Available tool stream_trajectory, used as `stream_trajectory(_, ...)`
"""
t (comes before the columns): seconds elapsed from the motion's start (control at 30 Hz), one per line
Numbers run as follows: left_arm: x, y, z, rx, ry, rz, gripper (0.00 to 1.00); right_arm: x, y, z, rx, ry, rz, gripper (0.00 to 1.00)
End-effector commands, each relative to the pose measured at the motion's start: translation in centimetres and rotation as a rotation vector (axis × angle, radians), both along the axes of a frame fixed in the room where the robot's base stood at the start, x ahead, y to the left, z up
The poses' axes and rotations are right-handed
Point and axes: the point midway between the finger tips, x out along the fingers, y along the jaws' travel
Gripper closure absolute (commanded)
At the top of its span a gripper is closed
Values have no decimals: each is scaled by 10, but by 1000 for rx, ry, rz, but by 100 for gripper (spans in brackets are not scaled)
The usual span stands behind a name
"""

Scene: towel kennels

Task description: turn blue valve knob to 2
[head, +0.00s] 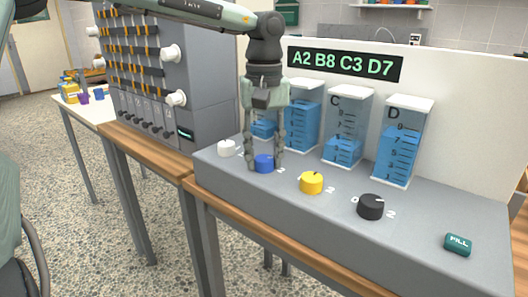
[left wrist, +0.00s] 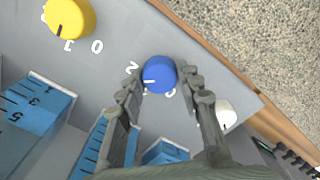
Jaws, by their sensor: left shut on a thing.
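The blue valve knob (head: 264,163) sits on the grey console top, second from the left in the head view. My left gripper (head: 265,165) points down at it with a finger on each side, shut on the knob. In the left wrist view the blue knob (left wrist: 159,74) lies between the fingertips (left wrist: 160,82). Its white mark points left and slightly down, seemingly between the printed 1 and 2. The 2 is clear there; the 1 is partly hidden. My right gripper is not in view.
White (head: 227,148), yellow (head: 311,183) and black (head: 371,206) knobs share the console (head: 420,225), with a green FILL button (head: 458,244) at right. Tanks of blue liquid stand behind, including tank D (head: 402,145). The display (head: 344,63) reads A2 B8 C3 D7.

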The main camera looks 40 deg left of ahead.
Motion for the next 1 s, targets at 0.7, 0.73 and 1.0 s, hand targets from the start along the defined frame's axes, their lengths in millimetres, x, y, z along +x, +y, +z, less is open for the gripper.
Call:
stream_trajectory(0.7,0,0,0,0,0,-206,94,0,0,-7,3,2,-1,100)
stream_trajectory(0.73,0,0,0,0,0,-206,94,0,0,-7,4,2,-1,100)
stream_trajectory(1.0,0,0,0,0,0,-206,59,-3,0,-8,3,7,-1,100)
